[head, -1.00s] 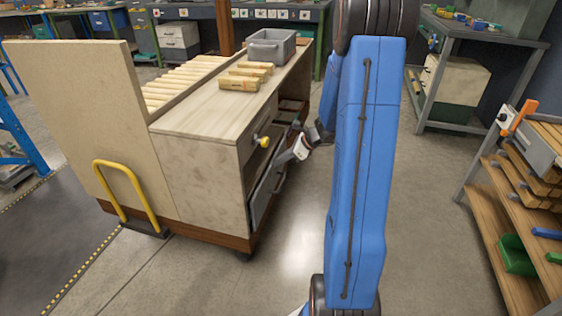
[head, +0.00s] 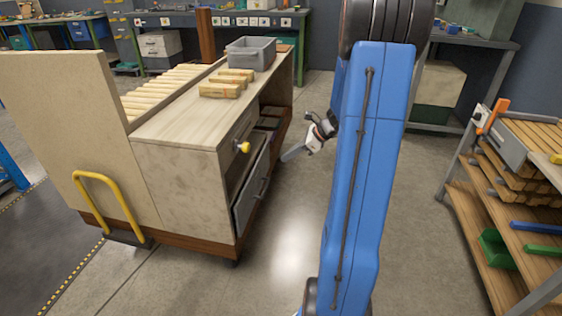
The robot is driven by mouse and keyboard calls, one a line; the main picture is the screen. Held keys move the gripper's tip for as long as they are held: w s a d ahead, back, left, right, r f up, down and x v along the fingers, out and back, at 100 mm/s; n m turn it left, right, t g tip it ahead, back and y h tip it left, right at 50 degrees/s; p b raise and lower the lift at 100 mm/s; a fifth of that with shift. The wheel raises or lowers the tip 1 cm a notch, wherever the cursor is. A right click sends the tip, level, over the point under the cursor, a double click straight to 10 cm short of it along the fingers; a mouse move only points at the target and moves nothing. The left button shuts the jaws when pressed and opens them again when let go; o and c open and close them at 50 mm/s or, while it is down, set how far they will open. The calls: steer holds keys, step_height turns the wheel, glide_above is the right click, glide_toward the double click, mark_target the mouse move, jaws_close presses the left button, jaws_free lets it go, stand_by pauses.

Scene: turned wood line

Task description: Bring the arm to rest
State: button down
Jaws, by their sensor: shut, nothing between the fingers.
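My gripper (head: 292,154) shows in the head view left of my blue arm, with its fingers together and nothing held. It is in the air to the right of the wooden cabinet (head: 182,185), apart from it. The cabinet has a grey lower front (head: 252,192) that stands tilted outward, and a drawer with a yellow knob (head: 243,147) above it. My blue upper arm stands upright and hides part of the floor and the shelving behind it.
A grey bin (head: 251,54) and several wood blocks (head: 220,90) are on the cabinet top. A yellow hoop (head: 115,205) stands at its left. A shelf rack (head: 470,205) with an orange clamp is at the right. Floor (head: 290,240) between is clear.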

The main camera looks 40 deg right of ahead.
steer(key=shift+s+d+r, duration=0.15)
steer(key=shift+s+r, duration=0.1)
steer(key=shift+r, duration=0.05)
steer(key=s+a+r+n+g+h, duration=0.1)
steer(key=s+a+r+n, duration=0.3)
steer(key=a, duration=0.3)
steer(key=s+a+r+n+g, duration=0.1)
steer(key=s+a+r+n, duration=0.15)
steer(key=a+n, duration=0.35)
steer(key=s+a+r+n+g+h, duration=0.1)
steer(key=s+a+r+n, duration=0.25)
steer(key=a, duration=0.35)
steer(key=s+a+r+n+h, duration=0.1)
steer(key=s+a+n+h, duration=0.1)
steer(key=s+n, duration=0.5)
steer(key=s+a+r+n+t+h, duration=0.1)
steer(key=s+a+n+h, duration=0.1)
steer(key=s+a+n, duration=0.2)
steer(key=s+n, duration=0.3)
steer(key=s, duration=0.3)
steer(key=shift+a+r, duration=0.15)
steer(key=shift+a, duration=0.05)
